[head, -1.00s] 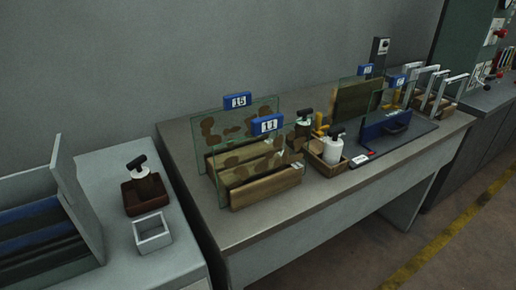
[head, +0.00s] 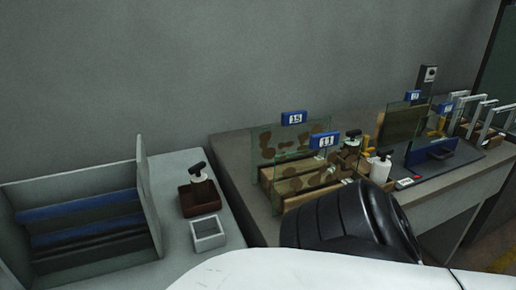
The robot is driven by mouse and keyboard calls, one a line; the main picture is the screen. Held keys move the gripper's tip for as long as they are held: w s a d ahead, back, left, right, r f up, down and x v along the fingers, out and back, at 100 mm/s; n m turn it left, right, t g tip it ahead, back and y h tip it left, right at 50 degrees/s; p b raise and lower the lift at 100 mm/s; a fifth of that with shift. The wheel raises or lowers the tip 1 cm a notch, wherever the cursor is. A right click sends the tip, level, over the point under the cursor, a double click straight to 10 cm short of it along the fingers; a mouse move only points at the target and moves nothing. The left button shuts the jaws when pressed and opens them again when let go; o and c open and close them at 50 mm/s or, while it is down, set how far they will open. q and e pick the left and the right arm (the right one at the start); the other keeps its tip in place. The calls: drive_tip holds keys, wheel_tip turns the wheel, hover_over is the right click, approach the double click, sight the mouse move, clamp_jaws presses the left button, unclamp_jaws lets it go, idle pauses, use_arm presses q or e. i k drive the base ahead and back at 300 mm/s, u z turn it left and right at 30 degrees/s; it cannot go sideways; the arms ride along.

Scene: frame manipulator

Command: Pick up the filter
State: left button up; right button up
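No thing is plainly marked as the filter, so I cannot tell which one it is. Two upright glass panels with brown blotches stand in wooden holders on the table, one with blue tag 15 (head: 294,118) and one with blue tag 11 (head: 324,139). A blue block (head: 432,151) stands by glass on a dark plate farther right. Several pale handle-like frames (head: 490,121) stand at the far right. A black ribbed joint and white link of mine cover the bottom middle and hide the table's front. Neither gripper is in view.
A grey open box (head: 150,200) with blue bars stands at left. Beside it are a brown tray (head: 199,203) with a black-topped bottle (head: 200,173) and a small white open box (head: 208,233). A white bottle (head: 380,167) stands on the table. A narrow gap separates both surfaces.

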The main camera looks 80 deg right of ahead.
sight(382, 166)
drive_tip(key=u, duration=0.4)
drive_tip(key=k, duration=1.75)
drive_tip(key=z, duration=0.65)
